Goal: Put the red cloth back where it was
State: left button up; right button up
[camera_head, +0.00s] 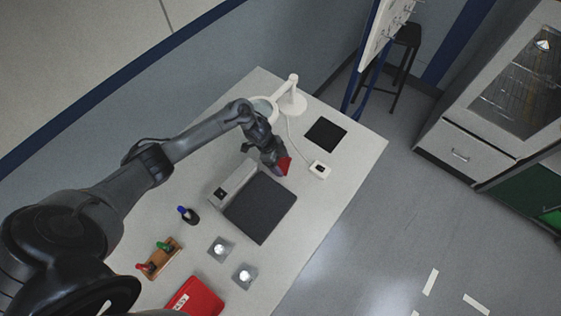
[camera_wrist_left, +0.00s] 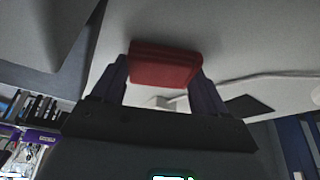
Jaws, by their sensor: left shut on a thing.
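The red cloth (camera_head: 285,165) is a small folded red piece in the head view. My left gripper (camera_head: 279,164) is shut on it, near the far end of the dark flat pad. In the left wrist view the cloth (camera_wrist_left: 165,66) sits between the two fingers of my left gripper (camera_wrist_left: 164,75). The height of the cloth over the table is hard to tell. My right gripper is not in view.
On the white table (camera_head: 325,213) are a grey device with a dark pad (camera_head: 262,208), a black mat (camera_head: 325,134), a white lamp (camera_head: 293,97), a small white box (camera_head: 320,170), two clear square pieces (camera_head: 221,248), a red case (camera_head: 194,299) and a wooden holder (camera_head: 160,257).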

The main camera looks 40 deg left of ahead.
pick_arm(q)
jog(key=shift+f, duration=0.15)
jog(key=o, duration=0.9)
jog(key=shift+o, duration=0.2)
jog(key=shift+a+r, duration=0.15)
jog(key=shift+r, duration=0.5)
jog(key=v, duration=0.6)
jog(key=shift+r+p, duration=0.25)
jog(key=shift+p, duration=0.1)
jog(key=shift+s, duration=0.2)
